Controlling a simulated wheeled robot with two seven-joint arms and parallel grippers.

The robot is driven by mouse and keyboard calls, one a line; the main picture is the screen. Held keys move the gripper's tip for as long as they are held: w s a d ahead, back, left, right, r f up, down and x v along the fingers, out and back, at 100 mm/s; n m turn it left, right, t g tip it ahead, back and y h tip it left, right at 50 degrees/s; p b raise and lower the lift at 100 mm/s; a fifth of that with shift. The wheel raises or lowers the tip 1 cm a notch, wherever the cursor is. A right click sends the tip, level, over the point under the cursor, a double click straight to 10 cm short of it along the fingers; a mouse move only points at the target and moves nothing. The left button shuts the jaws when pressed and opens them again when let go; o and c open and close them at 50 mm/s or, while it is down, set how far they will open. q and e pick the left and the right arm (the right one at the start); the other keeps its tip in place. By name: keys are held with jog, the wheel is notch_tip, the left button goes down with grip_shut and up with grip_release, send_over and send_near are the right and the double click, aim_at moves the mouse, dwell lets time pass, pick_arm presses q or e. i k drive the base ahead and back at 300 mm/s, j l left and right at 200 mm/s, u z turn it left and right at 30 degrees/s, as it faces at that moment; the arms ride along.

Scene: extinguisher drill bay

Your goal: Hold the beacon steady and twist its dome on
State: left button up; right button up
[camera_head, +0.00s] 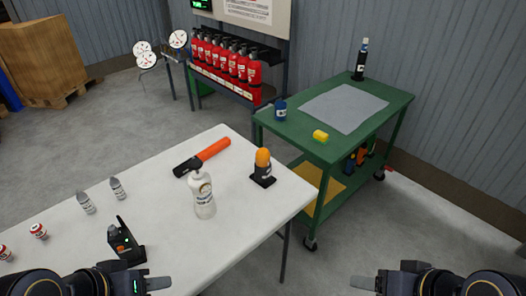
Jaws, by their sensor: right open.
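The beacon (263,178) stands upright on the white table near its right end, with a black base. Its orange dome (263,157) sits on top of the base; I cannot tell whether it is screwed down. My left gripper (155,284) is at the bottom edge, left of the beacon and well apart from it; its jaw opening is not clear. My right gripper (365,283) is open and empty at the bottom edge, right of the table and apart from the beacon.
On the white table (245,215) are a white bottle (203,195), an orange-and-black tool (203,157), a black device (125,243) and several small canisters. A green cart (398,102) stands to the right. Red extinguishers (231,62) stand behind. Floor is clear between table and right gripper.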

aim_at(262, 156)
jog(key=i+l+u, duration=0.4)
jog(key=l, duration=0.25)
jog(key=i+l+u, duration=0.1)
jog(key=l+u, duration=0.15)
jog(key=i+l+u, duration=0.2)
jog(key=l, duration=0.25)
jog(key=k, duration=0.05)
